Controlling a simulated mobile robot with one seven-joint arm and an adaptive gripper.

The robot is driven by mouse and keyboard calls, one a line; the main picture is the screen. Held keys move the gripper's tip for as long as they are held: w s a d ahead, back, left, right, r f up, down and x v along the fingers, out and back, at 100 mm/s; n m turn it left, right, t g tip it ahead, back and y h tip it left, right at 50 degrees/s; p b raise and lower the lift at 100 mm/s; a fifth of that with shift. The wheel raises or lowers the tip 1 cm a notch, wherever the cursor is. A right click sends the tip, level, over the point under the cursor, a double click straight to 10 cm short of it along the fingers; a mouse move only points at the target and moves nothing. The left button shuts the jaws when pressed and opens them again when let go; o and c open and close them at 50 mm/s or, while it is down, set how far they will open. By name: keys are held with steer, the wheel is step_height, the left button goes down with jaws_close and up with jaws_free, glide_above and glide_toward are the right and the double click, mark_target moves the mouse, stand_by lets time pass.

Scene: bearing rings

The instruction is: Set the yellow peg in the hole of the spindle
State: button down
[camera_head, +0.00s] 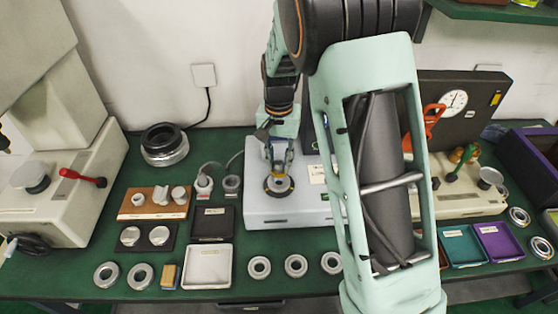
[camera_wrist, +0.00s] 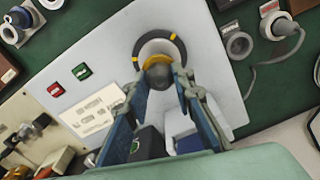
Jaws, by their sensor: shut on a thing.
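My gripper (camera_head: 279,166) points down over the pale grey machine box at the back centre of the bench. In the wrist view its two blue-grey fingers (camera_wrist: 160,74) are closed on the yellow peg (camera_wrist: 157,60), of which only a small part shows. A grey rounded piece shows between the fingers beside the yellow. The spindle (camera_head: 279,187), a dark round part with yellow marks on the box top, lies directly below and around the fingertips; its ring also shows in the wrist view (camera_wrist: 148,47). The fingers hide its hole, so I cannot tell whether the peg is in it.
The grey box (camera_head: 262,211) has red and green buttons (camera_wrist: 55,90) and a label. Left of it stand small ring fixtures (camera_head: 204,186), trays (camera_head: 207,266) and a wooden block (camera_head: 155,203). Several bearing rings (camera_head: 296,265) lie along the front edge. My arm hides the bench right of centre.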

steer(key=shift+r, duration=0.15)
steer(key=shift+r+p, duration=0.35)
steer(key=shift+p, duration=0.1)
steer(key=shift+f+b, duration=0.45)
steer(key=shift+f, duration=0.2)
stand_by(1.1)
steer(key=shift+r, duration=0.25)
steer(key=shift+r+p, duration=0.4)
steer(key=shift+p, duration=0.05)
steer(key=c, duration=1.6)
jaws_free()
